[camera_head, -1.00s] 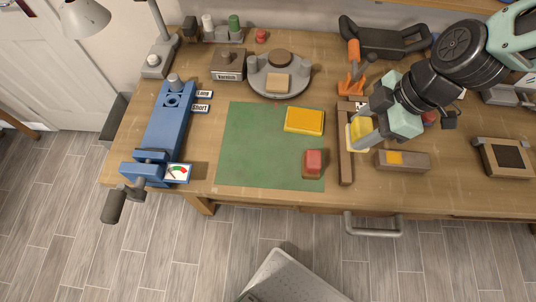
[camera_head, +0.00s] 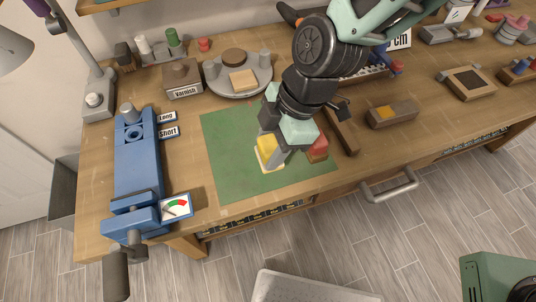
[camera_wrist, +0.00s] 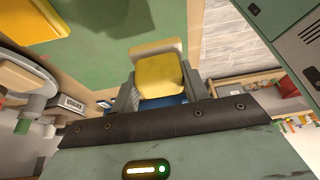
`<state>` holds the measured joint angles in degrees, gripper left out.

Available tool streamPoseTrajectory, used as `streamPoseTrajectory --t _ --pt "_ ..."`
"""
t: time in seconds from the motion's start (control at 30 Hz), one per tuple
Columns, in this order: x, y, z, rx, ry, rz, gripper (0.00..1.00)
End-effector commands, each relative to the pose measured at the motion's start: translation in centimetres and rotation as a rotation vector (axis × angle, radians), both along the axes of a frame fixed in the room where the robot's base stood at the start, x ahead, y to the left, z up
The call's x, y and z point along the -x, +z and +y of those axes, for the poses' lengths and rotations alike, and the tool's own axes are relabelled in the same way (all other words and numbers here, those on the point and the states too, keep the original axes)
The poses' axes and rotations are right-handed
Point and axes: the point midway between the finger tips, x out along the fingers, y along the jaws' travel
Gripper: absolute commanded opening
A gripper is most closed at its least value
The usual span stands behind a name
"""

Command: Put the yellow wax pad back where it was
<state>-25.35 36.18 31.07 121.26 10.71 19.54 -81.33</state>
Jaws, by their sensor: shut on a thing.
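The yellow wax pad (camera_head: 267,148), with a paler cream edge, is between the fingers of my gripper (camera_head: 271,155) over the green mat (camera_head: 225,150). My gripper is shut on it. The pad also shows between the fingers in the wrist view (camera_wrist: 160,75). I cannot tell whether it touches the mat.
A red block (camera_head: 318,149) is close to the right of my gripper. A wooden rail (camera_head: 341,130) and a block with an orange patch (camera_head: 392,113) lie further right. A round grey tray (camera_head: 225,90) stands behind the mat, the blue vise (camera_head: 137,160) left. The mat's left part is clear.

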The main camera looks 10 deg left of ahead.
Motion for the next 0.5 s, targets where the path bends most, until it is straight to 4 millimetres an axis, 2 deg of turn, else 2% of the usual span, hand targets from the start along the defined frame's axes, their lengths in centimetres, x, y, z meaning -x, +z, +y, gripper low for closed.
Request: streamPoseTrajectory --t 0.3,0.5 --pt "0.1 -3.9 0.0 0.001 0.001 0.002 0.24" --pt "0.0 -4.2 0.0 0.000 0.001 0.000 0.24"
